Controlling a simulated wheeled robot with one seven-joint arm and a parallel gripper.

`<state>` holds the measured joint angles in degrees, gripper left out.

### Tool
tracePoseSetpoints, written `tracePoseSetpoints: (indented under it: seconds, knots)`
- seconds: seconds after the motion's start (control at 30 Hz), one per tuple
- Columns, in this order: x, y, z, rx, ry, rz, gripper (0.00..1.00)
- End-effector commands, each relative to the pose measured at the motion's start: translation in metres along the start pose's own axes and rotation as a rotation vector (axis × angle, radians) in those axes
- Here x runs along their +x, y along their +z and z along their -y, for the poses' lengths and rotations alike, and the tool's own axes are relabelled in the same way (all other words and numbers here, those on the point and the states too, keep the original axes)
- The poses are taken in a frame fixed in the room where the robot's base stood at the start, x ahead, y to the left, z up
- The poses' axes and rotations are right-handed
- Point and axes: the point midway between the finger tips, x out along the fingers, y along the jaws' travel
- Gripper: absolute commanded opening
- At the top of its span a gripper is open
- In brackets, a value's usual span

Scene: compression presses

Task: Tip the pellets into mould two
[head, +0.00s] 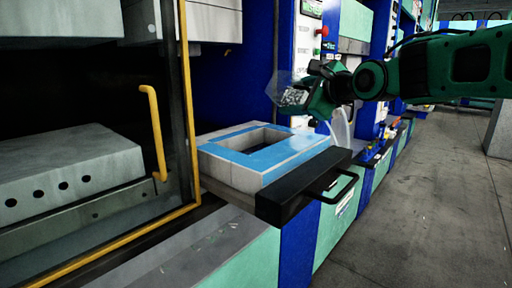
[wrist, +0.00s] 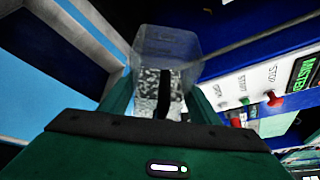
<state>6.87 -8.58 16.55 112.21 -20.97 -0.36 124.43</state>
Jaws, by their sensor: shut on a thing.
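My gripper (head: 312,98) is shut on a clear cup (head: 282,84) with grey speckled pellets (head: 294,97) in it. The cup is held above the far right part of the mould and looks tilted to the left in the head view. In the wrist view, the cup (wrist: 167,45) sits between the green fingers, with pellets inside. The mould (head: 245,178) is a grey block with a light blue top and a rectangular cavity, on a pulled-out tray. Its blue top also shows at the left of the wrist view (wrist: 30,95). No pellets show in the visible part of the cavity.
The tray has a black front (head: 290,195) with a handle (head: 340,185). A yellow-edged press door with a yellow handle (head: 154,130) is at left. A red button and labelled panel (wrist: 250,90) are close to my gripper's right. Open floor (head: 420,200) lies at right.

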Motion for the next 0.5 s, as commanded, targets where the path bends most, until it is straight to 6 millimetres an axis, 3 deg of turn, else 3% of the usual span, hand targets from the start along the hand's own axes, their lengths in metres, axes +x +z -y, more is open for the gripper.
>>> tracePoseSetpoints:
  seconds: [0.5]
  knots:
    - [-0.0009, 0.0032, 0.0045, -0.065, -0.028, 0.001, 0.3]
